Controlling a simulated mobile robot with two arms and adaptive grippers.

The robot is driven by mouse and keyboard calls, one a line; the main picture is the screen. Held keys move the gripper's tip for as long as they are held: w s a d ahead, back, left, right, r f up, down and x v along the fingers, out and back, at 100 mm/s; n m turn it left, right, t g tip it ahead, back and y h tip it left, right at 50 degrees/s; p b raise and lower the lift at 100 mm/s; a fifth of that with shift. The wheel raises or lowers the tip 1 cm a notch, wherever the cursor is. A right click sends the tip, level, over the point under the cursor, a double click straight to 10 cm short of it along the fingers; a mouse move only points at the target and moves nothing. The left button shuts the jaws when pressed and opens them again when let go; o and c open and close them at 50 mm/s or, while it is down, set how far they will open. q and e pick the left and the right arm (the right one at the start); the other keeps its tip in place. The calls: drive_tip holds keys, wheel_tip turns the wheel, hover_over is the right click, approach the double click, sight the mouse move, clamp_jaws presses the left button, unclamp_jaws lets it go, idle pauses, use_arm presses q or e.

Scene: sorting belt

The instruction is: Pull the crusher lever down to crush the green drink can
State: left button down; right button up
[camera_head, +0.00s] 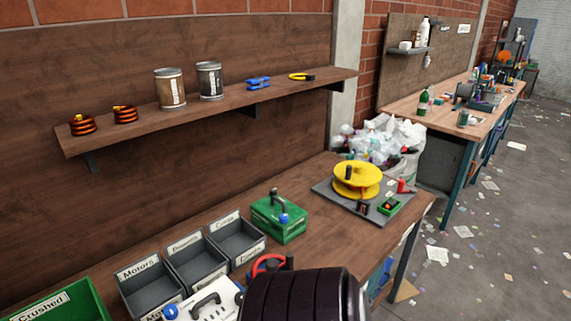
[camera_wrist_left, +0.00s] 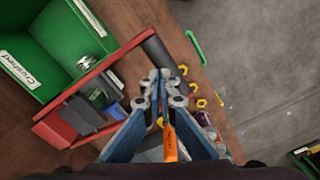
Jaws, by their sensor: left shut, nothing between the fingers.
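The crusher (camera_wrist_left: 66,130) shows in the left wrist view as a red frame with a grey block in it. Its red lever (camera_wrist_left: 100,66) runs up to the right and ends in a dark grip (camera_wrist_left: 157,50). A small green patch (camera_wrist_left: 97,97) inside the frame may be the green drink can; it is mostly hidden. My left gripper (camera_wrist_left: 160,76) has blue fingers, shut and empty, with the tips close to the dark grip. I cannot tell whether they touch it. My right gripper is in neither view.
A green bin labelled "Crushed" (camera_wrist_left: 22,72) holds a silver can (camera_wrist_left: 92,60) beside the crusher. An orange-handled tool (camera_wrist_left: 170,145) and yellow nuts lie near my fingers. In the head view, grey trays (camera_head: 150,290) and a green box (camera_head: 279,220) stand on the bench.

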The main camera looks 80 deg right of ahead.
use_arm(q)
wheel_tip(320, 180, down, 2)
drive_tip(key=shift+a+f+b, duration=0.1)
drive_tip(key=shift+f+b, duration=0.05)
drive_tip(key=shift+b, duration=0.55)
drive_tip(key=shift+s+f+b, duration=0.25)
drive_tip(key=shift+f+b, duration=0.2)
drive_tip(key=shift+f, duration=0.1)
drive_tip(key=shift+w+f+b, duration=0.15)
drive_tip(key=shift+f+b, duration=0.55)
drive_tip(key=shift+f, duration=0.25)
drive_tip(key=shift+s+a+f+b, duration=0.1)
drive_tip(key=shift+s+f+b, duration=0.1)
drive_tip(key=shift+f+b, duration=0.8)
drive_tip(key=shift+w+f, duration=0.1)
drive_tip(key=shift+f, duration=0.05)
